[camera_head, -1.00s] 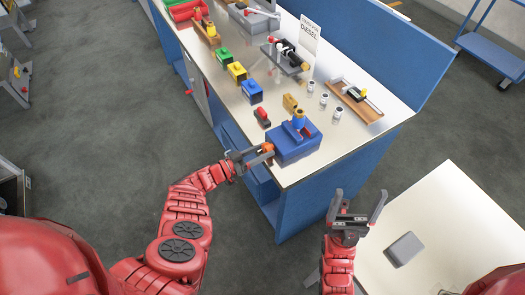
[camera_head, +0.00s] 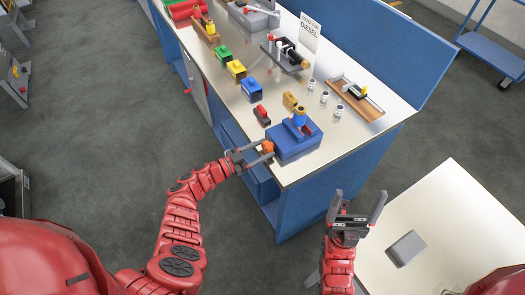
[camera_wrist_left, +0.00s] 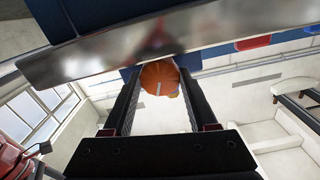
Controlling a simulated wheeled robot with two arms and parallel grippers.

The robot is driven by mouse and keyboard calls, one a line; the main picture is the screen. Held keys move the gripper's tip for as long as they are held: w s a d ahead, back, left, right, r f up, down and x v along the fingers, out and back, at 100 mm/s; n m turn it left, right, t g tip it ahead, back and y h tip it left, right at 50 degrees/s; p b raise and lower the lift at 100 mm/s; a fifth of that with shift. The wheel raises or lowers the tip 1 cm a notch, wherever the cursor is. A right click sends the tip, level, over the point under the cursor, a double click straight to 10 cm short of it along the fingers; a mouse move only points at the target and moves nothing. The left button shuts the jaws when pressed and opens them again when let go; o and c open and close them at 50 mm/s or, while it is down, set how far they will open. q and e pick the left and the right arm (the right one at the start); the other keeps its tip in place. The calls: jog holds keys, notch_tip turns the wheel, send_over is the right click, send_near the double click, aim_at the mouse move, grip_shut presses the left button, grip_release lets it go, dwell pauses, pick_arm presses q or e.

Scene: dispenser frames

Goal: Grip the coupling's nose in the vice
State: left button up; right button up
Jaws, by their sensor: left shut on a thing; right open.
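The blue vice (camera_head: 284,151) sits at the near end of the bench. A small upright yellow-and-blue piece, apparently the coupling (camera_head: 299,117), stands at its jaws. Whether the jaws touch its nose is too small to tell. An orange knob (camera_head: 268,147) sits on the vice's left side. My left gripper (camera_head: 263,151) is shut on this knob. In the left wrist view the round orange knob (camera_wrist_left: 158,77), with a pale mark, lies between the fingertips. My right gripper (camera_head: 358,212) is open and empty, away from the bench, fingers pointing up.
A red-and-black item (camera_head: 262,115) and a yellow block (camera_head: 290,101) lie close behind the vice. Several small silver cups stand near a wooden tray (camera_head: 355,98). Coloured blocks line the bench's left edge. A white table (camera_head: 455,225) with a grey block is at right.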

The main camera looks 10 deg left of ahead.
pick_arm(q)
jog(key=shift+f+m+b, duration=0.15)
jog(key=shift+m+b, duration=0.8)
jog(key=shift+m, duration=0.35)
jog(key=o, duration=1.4)
jog(key=b+v, duration=0.4)
jog(key=v, duration=1.3)
jog(key=shift+s+a, duration=0.15)
jog(key=shift+s, duration=0.05)
